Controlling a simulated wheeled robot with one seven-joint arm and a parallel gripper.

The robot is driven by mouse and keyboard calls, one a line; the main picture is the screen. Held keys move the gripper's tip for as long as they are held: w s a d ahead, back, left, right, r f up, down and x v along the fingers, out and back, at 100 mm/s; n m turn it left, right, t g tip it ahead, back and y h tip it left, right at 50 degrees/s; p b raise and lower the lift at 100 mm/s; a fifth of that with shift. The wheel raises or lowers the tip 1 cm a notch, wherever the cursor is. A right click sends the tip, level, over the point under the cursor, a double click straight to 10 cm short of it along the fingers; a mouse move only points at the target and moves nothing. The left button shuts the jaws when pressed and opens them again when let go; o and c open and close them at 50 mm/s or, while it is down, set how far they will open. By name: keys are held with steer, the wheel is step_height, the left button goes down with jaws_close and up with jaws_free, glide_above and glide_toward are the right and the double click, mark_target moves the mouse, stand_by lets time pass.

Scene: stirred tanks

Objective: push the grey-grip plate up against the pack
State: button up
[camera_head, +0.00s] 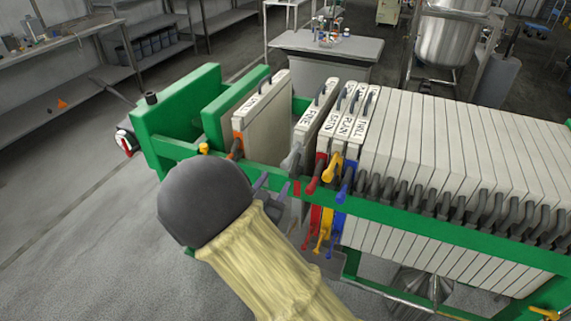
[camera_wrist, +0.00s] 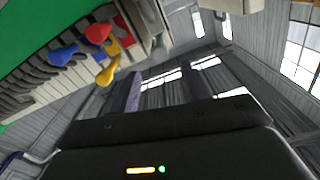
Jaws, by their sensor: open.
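The grey-grip plate (camera_head: 313,118) is an off-white slab hanging in a green press frame in the head view. Its grey grip (camera_head: 292,158) sticks out at the near rail. The pack (camera_head: 440,135) stands to its right, beginning with plates with red, yellow and blue grips. A narrow gap seems to separate plate and pack at the top. My gripper (camera_head: 272,184) is open, low on the near side of the rail, left of and below the grey grip. I see no clear contact. The wrist view shows red (camera_wrist: 98,33), blue (camera_wrist: 62,53) and yellow (camera_wrist: 107,72) grips.
An orange-grip plate (camera_head: 258,105) stands apart to the left, with a wide gap before the grey-grip plate. Green end plates (camera_head: 180,110) lie beyond it. The green near rail (camera_head: 400,215) runs along the grips. Open floor (camera_head: 75,225) lies left.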

mark_target(285, 168)
steer(key=p+x, duration=0.1)
steer(key=x, duration=0.7)
steer(key=shift+w+d, duration=0.1)
steer(key=shift+w, duration=0.15)
jaws_close()
